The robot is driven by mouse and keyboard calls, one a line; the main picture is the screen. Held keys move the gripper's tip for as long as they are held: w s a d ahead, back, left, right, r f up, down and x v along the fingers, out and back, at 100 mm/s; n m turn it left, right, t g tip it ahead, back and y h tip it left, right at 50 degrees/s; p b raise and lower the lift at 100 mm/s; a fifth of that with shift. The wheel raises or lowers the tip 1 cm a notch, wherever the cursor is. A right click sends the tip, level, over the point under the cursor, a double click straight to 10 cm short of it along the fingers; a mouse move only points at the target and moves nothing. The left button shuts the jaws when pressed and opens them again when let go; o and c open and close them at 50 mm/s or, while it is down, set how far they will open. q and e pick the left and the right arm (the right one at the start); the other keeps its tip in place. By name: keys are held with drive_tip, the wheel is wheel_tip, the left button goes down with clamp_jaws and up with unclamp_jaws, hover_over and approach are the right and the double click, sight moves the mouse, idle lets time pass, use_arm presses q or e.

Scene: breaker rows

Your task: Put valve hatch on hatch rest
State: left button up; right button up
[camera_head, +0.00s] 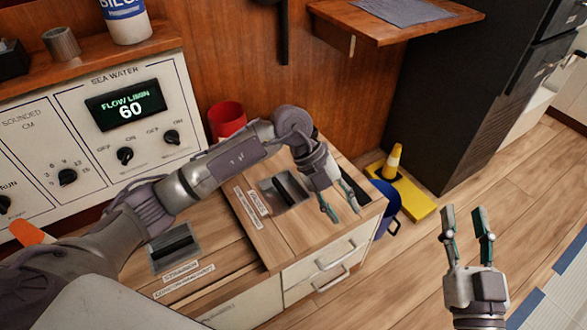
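Two dark metal plates with raised black handles are set in the wooden cabinet top: one (284,191) near the middle and one (174,248) at the lower left, each beside a printed label. I cannot tell for sure which thing is the valve hatch or the hatch rest. My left gripper (342,213) is open, fingers down, over the right part of the cabinet top, just right of the middle plate. It looks empty. It partly covers a dark patch near the right edge. My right gripper (464,212) is open and empty, over the floor at the right.
A red mug (227,119) stands behind my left arm, near the SEA WATER panel (107,143). A blue pot (386,212) and a yellow base with a cone (411,200) are on the floor beyond the cabinet's right side. A wooden shelf (445,20) juts out above.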

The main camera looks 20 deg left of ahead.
use_arm(q)
drive_tip(key=s+d+r+m+g+h, duration=0.1)
drive_tip(key=s+d+r+m+h, duration=0.1)
drive_tip(key=s+d+r+h, duration=0.45)
drive_tip(key=s+d+r+n+t+h, duration=0.2)
drive_tip(key=s+d+r+h, duration=0.15)
drive_tip(key=r+h, duration=0.55)
drive_tip(key=w+a+r+n+t+y, duration=0.2)
drive_tip(key=a+n+t+y, duration=0.35)
drive_tip(key=n+t, duration=0.5)
drive_tip(key=w+a+r+n+t+y, duration=0.2)
drive_tip(key=a+r+n+t+y, duration=0.3)
drive_tip(key=n+t, duration=0.55)
drive_tip(key=a+f+n+y, duration=0.6)
drive_tip(key=a+f+y, duration=0.1)
drive_tip(key=f, duration=0.2)
drive_tip(key=shift+s+a+g, duration=0.15)
drive_tip(key=shift+g, duration=0.15)
